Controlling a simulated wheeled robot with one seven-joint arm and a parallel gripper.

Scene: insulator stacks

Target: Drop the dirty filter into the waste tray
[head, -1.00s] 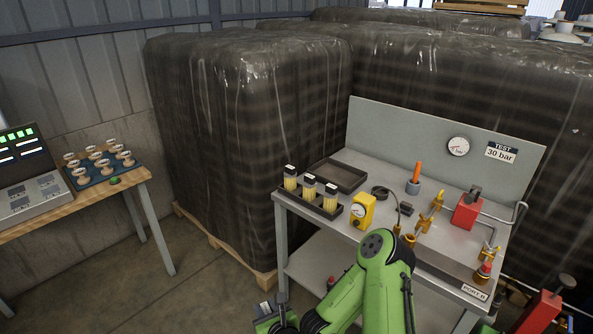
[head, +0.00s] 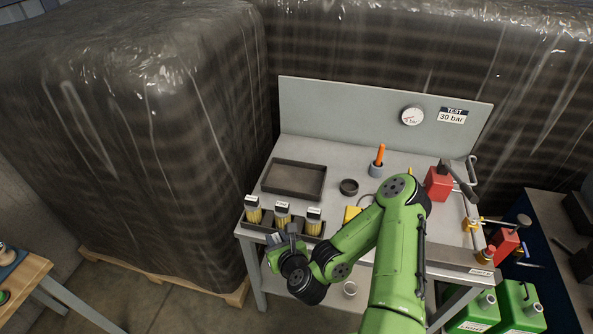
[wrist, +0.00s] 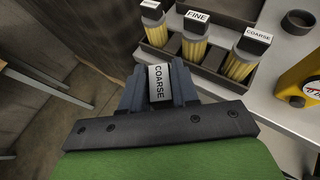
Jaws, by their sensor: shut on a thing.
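My gripper (head: 287,243) is in front of the bench's left front edge, just short of the filter rack. In the wrist view its jaws are shut on a filter whose label reads COARSE (wrist: 157,82). The body of this held filter is hidden, so I cannot tell how dirty it is. A dark shallow tray (head: 295,179), likely the waste tray, lies empty on the bench at the back left, beyond the rack. The rack (head: 266,232) holds three upright yellow filters with dark caps; two labels read FINE (wrist: 197,15) and COARSE (wrist: 258,36).
A dark ring (head: 348,187) lies right of the tray, near a pot with an orange-handled tool (head: 378,160). A yellow instrument (wrist: 302,80) stands right of the rack. Red equipment (head: 438,184) is on the bench's right side. Wrapped pallets (head: 130,130) stand left and behind.

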